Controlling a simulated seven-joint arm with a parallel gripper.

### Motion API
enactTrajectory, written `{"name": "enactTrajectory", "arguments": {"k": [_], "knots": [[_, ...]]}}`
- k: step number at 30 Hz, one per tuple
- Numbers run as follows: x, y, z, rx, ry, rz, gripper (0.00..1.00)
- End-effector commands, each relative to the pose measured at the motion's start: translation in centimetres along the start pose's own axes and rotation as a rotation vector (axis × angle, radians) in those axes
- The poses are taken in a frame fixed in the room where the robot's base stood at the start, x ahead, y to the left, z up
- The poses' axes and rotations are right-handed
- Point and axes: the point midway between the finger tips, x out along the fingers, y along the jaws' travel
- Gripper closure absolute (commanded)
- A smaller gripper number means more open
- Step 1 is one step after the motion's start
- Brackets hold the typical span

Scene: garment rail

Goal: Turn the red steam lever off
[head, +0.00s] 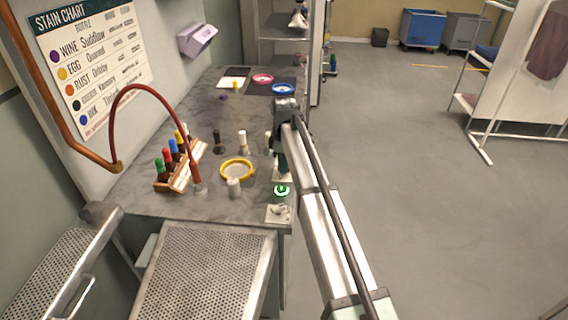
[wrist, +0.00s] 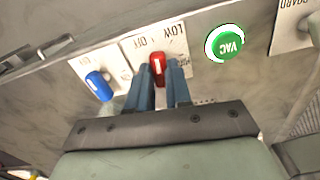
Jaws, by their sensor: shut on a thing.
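The plate carries the words OFF on the left and LOW on the right, seen tilted. The red lever stands below and between these words; its exact setting is hard to tell. My gripper (wrist: 163,72) has its two blue-grey fingers on either side of the red lever and is shut on it. In the head view my arm reaches down over the counter's right edge and hides the lever.
A blue lever (wrist: 99,86) sits left of the red one and a green VAC button (wrist: 229,43) to its right, both close to my fingers. In the head view, a bottle rack (head: 178,180) and yellow-rimmed dish (head: 237,160) stand on the counter (head: 215,205).

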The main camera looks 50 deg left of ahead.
Motion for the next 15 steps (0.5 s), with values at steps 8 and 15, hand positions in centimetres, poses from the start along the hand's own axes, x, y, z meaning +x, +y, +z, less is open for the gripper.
{"name": "enactTrajectory", "arguments": {"k": [8, 15], "knots": [[0.00, 0.00, 0.02, -0.103, -0.001, 0.000, 1.00], [0.00, 0.00, 0.01, -0.130, -0.001, 0.000, 1.00]]}}
